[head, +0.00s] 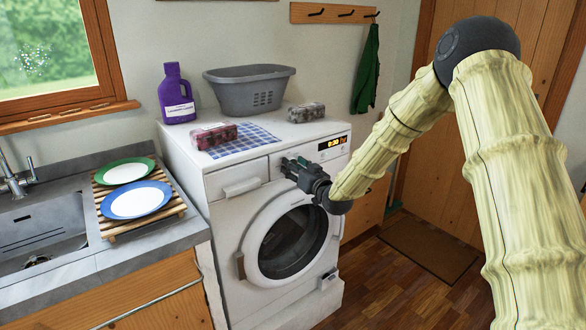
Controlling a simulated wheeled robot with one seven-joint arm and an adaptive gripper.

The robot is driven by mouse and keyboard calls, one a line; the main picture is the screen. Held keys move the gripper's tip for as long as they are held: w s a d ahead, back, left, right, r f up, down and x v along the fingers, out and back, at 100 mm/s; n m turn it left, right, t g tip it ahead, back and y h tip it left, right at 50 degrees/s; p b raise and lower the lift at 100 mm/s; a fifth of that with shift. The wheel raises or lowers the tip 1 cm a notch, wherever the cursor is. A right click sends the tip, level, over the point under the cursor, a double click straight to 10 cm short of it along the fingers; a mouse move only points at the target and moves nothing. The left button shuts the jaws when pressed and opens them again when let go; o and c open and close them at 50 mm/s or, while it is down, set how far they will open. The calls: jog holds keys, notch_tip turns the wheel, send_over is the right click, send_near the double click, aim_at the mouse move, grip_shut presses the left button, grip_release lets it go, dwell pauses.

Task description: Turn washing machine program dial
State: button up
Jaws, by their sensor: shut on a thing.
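The white washing machine (228,228) stands against the wall with its round dark door (292,243) closed. My gripper (286,163) reaches in from the right to the front control panel, left of the lit display (333,143). Its fingers are shut on the program dial. The dial is hidden behind the fingers, so I cannot see which way it points. The detergent drawer (242,187) is closed, left of my gripper.
On the machine's top are a purple detergent bottle (176,95), a grey laundry basket (248,92), a checked cloth (250,139) and two packs (213,136) (306,112). A counter with a sink (40,232) and two plates (137,199) is left. Open floor (392,282) lies right.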

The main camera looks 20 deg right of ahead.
jog(key=shift+s+f, duration=0.1)
jog(key=shift+f, duration=0.15)
jog(key=o, duration=0.9)
jog(key=shift+a, duration=0.1)
jog(key=shift+o, duration=0.7)
jog(key=shift+r, duration=0.1)
jog(key=shift+r, duration=0.1)
jog(key=v, duration=1.2)
